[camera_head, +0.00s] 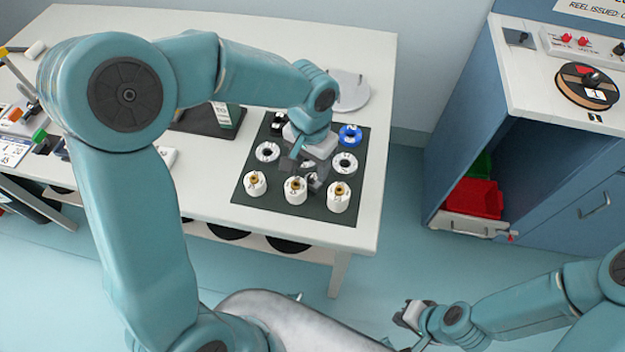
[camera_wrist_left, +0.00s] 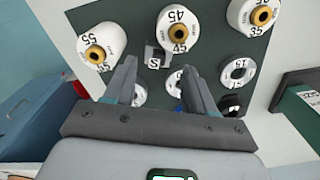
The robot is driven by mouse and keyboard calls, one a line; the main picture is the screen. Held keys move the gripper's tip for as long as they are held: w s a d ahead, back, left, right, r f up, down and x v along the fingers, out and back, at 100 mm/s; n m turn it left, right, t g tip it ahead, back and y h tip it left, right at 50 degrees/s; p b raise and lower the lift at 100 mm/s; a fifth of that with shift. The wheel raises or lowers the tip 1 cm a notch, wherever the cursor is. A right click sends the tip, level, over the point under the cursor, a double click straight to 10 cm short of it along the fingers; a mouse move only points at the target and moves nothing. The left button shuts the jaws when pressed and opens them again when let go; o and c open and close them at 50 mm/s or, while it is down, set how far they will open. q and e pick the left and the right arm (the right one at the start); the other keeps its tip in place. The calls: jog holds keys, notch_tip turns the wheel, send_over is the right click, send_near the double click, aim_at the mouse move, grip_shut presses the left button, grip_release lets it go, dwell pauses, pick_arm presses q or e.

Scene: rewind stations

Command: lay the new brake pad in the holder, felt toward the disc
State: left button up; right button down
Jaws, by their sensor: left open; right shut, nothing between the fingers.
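My left gripper (camera_head: 308,170) points down over the dark mat (camera_head: 243,192) on the white table. In the left wrist view its two fingers (camera_wrist_left: 158,68) are apart with nothing held between them. A small grey block with a white label (camera_wrist_left: 156,57) lies on the mat near the fingertips, apparently below them; I cannot tell whether it is the brake pad. No holder or felt face can be made out. My right gripper (camera_head: 411,315) is shut and empty, low over the floor at the lower right.
White spools with brass cores (camera_head: 296,190) line the mat's front edge. White rings (camera_head: 267,152) and a blue ring (camera_head: 350,135) lie behind. A pale disc (camera_head: 348,91) sits at the table's back.

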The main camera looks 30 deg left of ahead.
aim_at(312, 175)
pick_arm(q)
jog(key=f, duration=0.5)
jog(key=shift+w+f, duration=0.25)
jog(key=shift+d, duration=0.1)
jog(key=shift+s, duration=0.1)
jog(key=c, duration=0.9)
jog(key=shift+r, duration=0.1)
